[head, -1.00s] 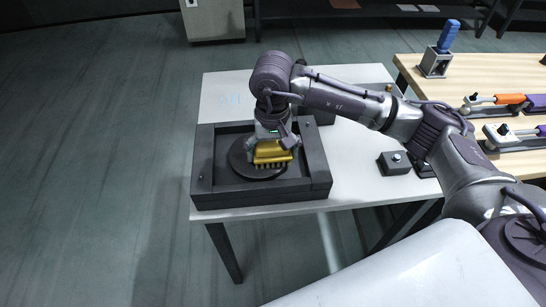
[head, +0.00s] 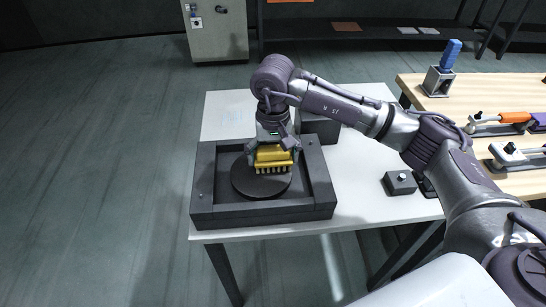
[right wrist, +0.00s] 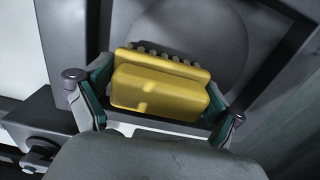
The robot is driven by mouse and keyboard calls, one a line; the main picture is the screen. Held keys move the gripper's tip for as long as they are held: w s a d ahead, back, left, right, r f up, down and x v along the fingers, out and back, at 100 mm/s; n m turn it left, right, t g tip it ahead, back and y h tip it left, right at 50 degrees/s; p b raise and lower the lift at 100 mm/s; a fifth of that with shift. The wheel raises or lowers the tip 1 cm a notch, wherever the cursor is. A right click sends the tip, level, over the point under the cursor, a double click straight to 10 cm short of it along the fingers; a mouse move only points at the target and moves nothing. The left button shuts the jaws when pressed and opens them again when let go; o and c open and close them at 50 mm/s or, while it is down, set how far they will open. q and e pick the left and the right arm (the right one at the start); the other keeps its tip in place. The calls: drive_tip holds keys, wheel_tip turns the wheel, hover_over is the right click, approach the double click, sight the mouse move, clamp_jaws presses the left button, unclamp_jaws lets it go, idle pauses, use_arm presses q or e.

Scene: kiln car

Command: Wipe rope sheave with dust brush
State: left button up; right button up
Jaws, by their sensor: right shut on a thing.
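The rope sheave (head: 258,187) is a dark, flat round disc lying in a dark square tray (head: 216,216) on the white table. My right gripper (head: 272,151) is shut on the yellow dust brush (head: 272,160), with a finger at each end of its block. The bristles point down over the back part of the sheave; I cannot tell if they touch. In the right wrist view the brush (right wrist: 158,95) sits between the fingertips (right wrist: 155,108), with the sheave (right wrist: 205,38) behind it, partly hidden. My left gripper is not in view.
A dark box (head: 320,127) stands behind the tray. A small dark block (head: 400,183) sits to the right on the white table (head: 365,200). A wooden table (head: 490,92) at the right holds a blue-handled tool (head: 443,70) and clamps with coloured handles.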

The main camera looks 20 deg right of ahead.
drive_tip(key=shift+r+p, duration=1.4)
drive_tip(key=shift+r, duration=1.9)
drive_tip(key=shift+f, duration=0.1)
